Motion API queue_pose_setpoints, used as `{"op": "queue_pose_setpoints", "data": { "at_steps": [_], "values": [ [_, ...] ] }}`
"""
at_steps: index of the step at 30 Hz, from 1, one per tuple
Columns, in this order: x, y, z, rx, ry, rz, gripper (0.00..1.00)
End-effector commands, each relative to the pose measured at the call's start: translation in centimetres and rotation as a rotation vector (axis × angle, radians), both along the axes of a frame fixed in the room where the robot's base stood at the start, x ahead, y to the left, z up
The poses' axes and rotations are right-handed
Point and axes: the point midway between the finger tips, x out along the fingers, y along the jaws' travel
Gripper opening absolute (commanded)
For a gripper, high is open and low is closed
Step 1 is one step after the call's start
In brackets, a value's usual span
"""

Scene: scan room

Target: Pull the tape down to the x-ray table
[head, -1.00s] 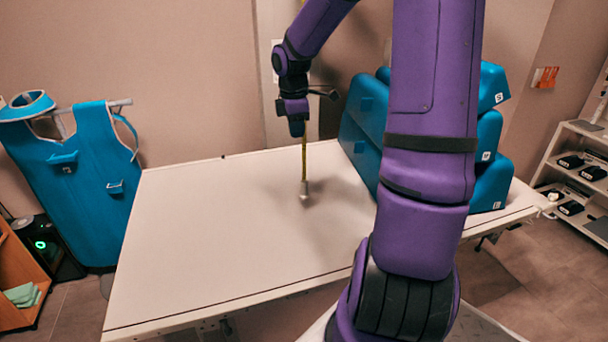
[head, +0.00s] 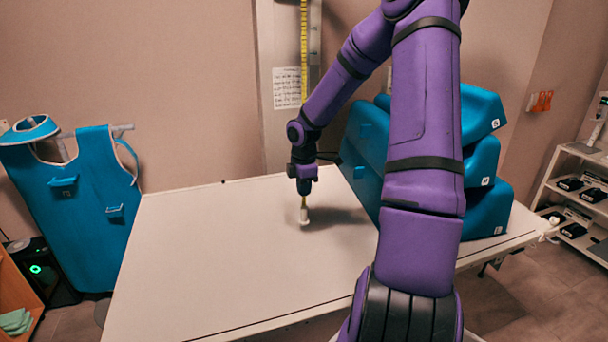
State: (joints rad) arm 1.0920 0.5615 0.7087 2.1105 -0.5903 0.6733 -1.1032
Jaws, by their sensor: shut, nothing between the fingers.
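The yellow tape (head: 303,55) hangs down from above along a ruled vertical strip on the back wall. My arm covers its middle part. Its lower end shows below my gripper as a short yellow piece with a pale end tab (head: 304,216). The tab is at or just over the top of the white x-ray table (head: 220,250); I cannot tell if it touches. My gripper (head: 303,190) points down, low over the table and right above the tab. Its fingers are shut, small and dark in the view, and show nothing clearly between them.
Blue foam wedges (head: 482,160) are stacked on the table's right side, partly behind my arm. A blue apron (head: 85,205) hangs on a rack at the left. A shelf (head: 560,175) stands at the far right. The table's left half is clear.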

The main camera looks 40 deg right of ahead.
Motion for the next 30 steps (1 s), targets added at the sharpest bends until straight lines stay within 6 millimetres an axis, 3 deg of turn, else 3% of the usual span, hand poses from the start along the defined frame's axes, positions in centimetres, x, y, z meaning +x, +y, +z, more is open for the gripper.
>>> {"op": "queue_pose_setpoints", "data": {
  "at_steps": [7, 23, 30],
  "values": [
    [0.0, 0.1, -3.4, 0.002, 0.001, 0.000, 0.00],
    [0.0, 0.0, -4.4, 0.000, 0.001, 0.000, 0.00],
    [0.0, 0.1, -7.4, 0.002, 0.002, 0.002, 0.00]
  ]
}}
